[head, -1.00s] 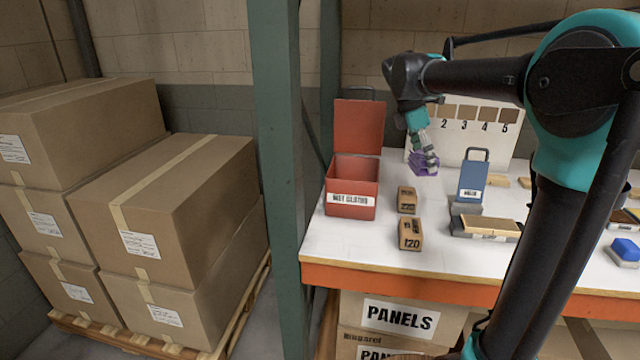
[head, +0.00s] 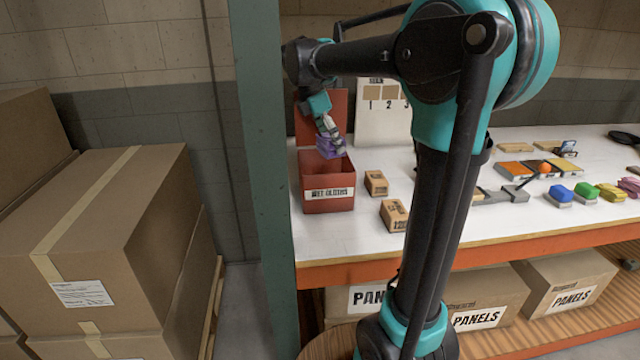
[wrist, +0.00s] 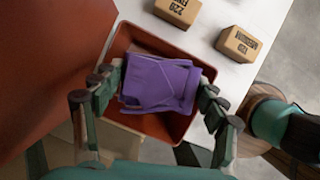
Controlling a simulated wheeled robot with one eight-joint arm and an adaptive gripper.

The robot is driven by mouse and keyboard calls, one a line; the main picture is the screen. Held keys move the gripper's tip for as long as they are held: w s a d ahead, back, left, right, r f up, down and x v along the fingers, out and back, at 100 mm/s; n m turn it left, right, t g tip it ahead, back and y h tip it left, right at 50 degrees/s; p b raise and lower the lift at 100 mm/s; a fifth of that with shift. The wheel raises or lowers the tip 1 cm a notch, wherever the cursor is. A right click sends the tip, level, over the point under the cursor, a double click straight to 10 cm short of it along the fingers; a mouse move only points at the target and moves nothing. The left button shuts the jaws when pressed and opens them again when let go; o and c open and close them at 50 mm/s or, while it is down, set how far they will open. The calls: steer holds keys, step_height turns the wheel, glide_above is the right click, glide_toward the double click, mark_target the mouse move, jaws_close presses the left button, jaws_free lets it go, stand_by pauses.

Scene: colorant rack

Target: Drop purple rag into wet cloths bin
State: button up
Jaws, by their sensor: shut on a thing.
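The purple rag (head: 327,149) is held in my gripper (head: 333,138), which is shut on it. In the wrist view the folded rag (wrist: 160,84) sits between the fingers of my gripper (wrist: 158,92), with the open red bin behind it. The wet cloths bin (head: 328,205) is red, labelled on its front, and stands at the left end of the white bench with its lid raised at the back. The rag is over the bin's opening, around rim height; how deep it sits is unclear. The bin's rim also shows in the wrist view (wrist: 122,38).
Two sanding blocks (head: 376,183) (head: 394,215) stand just right of the bin. A green rack post (head: 262,180) rises close on the bin's left. Stacked cartons (head: 120,250) stand beyond the post. Coloured blocks (head: 586,192) lie farther right on the white bench (head: 480,225).

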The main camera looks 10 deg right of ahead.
steer(key=shift+f, duration=1.8)
steer(key=o, duration=1.3)
steer(key=shift+v, duration=3.7)
steer(key=shift+d, duration=0.1)
